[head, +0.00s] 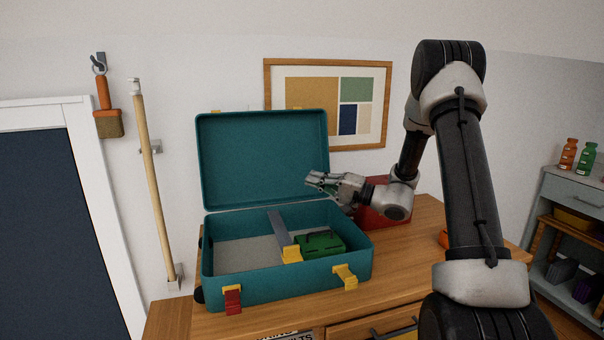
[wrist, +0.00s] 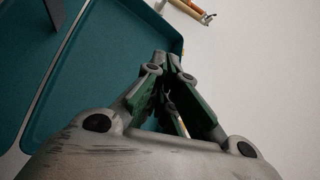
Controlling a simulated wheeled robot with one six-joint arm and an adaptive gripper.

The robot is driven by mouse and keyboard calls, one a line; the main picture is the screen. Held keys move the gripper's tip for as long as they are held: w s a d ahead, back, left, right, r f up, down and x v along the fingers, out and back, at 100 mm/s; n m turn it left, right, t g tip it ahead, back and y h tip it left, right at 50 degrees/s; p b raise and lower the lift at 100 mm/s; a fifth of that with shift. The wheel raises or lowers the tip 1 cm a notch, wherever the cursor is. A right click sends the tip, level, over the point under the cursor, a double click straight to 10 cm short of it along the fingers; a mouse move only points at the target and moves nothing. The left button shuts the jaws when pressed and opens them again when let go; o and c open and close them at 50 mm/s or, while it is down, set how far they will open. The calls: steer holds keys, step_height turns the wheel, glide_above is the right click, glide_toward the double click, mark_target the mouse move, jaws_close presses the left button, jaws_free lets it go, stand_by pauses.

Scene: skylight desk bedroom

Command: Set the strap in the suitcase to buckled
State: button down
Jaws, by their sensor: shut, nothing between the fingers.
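The teal suitcase (head: 290,291) lies open on a wooden dresser, its lid (head: 262,160) standing up at the back. Inside, a grey strap (head: 279,228) runs slantwise from near the back wall toward a yellow buckle piece (head: 292,254). Whether the two join is too small to tell. A green box (head: 320,244) sits beside the buckle piece, on its right. My gripper (head: 312,181) is shut and empty, in front of the lid's right edge, above and apart from the strap. In the wrist view, my shut fingertips (wrist: 174,60) show, with a grey strip of strap (wrist: 54,12) at top left.
A red latch (head: 232,299) and a yellow latch (head: 346,277) hang on the suitcase's front. A red object (head: 396,226) stands behind my wrist on the dresser top (head: 408,258). A framed picture (head: 377,105) hangs behind. A wooden pole (head: 149,175) leans at left.

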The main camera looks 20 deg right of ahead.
steer(key=shift+d+f, duration=0.65)
steer(key=shift+d, duration=0.2)
